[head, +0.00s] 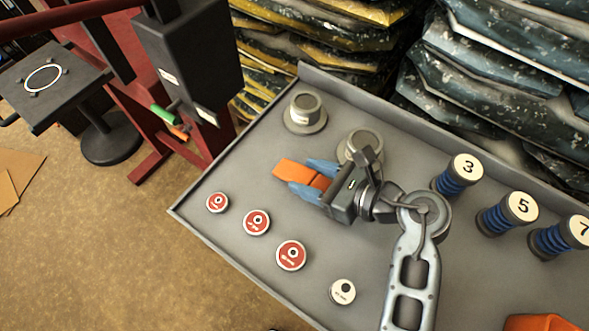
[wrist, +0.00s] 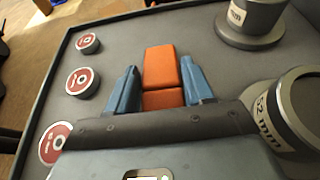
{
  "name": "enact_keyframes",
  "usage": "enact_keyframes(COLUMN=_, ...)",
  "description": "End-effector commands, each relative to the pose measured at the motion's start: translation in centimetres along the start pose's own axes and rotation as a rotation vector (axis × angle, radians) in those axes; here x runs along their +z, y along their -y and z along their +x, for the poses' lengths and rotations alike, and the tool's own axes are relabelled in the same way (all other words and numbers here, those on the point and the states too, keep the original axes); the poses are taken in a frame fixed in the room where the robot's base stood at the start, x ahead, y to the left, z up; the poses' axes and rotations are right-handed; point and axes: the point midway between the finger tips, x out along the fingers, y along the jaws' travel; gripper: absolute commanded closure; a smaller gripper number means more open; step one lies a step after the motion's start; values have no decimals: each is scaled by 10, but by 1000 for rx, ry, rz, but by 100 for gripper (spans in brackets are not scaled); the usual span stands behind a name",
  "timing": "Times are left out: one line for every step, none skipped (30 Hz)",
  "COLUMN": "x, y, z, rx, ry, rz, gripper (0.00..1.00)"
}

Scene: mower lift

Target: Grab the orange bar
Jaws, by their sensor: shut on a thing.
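The orange bar (head: 287,170) is a short block with a seam across it, over the grey tray table. It also shows in the wrist view (wrist: 161,66). My gripper (head: 301,174) has blue fingers and comes in from the right. It is shut on the orange bar, with one finger on each side and the bar's far end sticking out past the fingertips. In the wrist view a narrow gap shows beside the left finger. The near end of the bar is hidden by the gripper body. Whether the bar touches the tray surface, I cannot tell.
Several red-topped discs (head: 256,222) and a white-topped disc (head: 342,291) lie along the tray's (head: 215,268) front. Two grey flanged cylinders (head: 305,112) stand behind the gripper. Numbered blue spring posts (head: 458,176) stand right. A red stand with a lever (head: 165,115) is left.

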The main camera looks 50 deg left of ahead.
Motion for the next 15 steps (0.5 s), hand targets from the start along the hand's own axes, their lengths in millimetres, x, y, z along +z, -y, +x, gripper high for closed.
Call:
enact_keyframes(x=0, y=0, z=0, rx=0, ry=0, rz=0, gripper=76)
enact_keyframes(x=0, y=0, z=0, rx=0, ry=0, rz=0, gripper=79)
enact_keyframes(x=0, y=0, z=0, rx=0, ry=0, rz=0, gripper=83)
enact_keyframes(x=0, y=0, z=0, rx=0, ry=0, rz=0, gripper=86)
enact_keyframes(x=0, y=0, z=0, rx=0, ry=0, rz=0, gripper=88)
enact_keyframes(x=0, y=0, z=0, rx=0, ry=0, rz=0, gripper=92)
enact_keyframes(x=0, y=0, z=0, rx=0, ry=0, rz=0, gripper=95)
enact_keyframes(x=0, y=0, z=0, rx=0, ry=0, rz=0, gripper=98)
enact_keyframes(x=0, y=0, z=0, rx=0, ry=0, rz=0, gripper=100)
enact_keyframes(x=0, y=0, z=0, rx=0, ry=0, rz=0, gripper=100)
enact_keyframes(x=1, y=0, z=0, rx=0, ry=2, rz=-1, gripper=100)
enact_keyframes(x=1, y=0, z=0, rx=-1, ry=2, rz=-1, gripper=100)
enact_keyframes(x=1, y=0, z=0, rx=-1, ry=2, rz=-1, gripper=100)
enact_keyframes(x=1, y=0, z=0, rx=-1, ry=2, rz=-1, gripper=100)
enact_keyframes(x=1, y=0, z=0, rx=-1, ry=2, rz=-1, gripper=100)
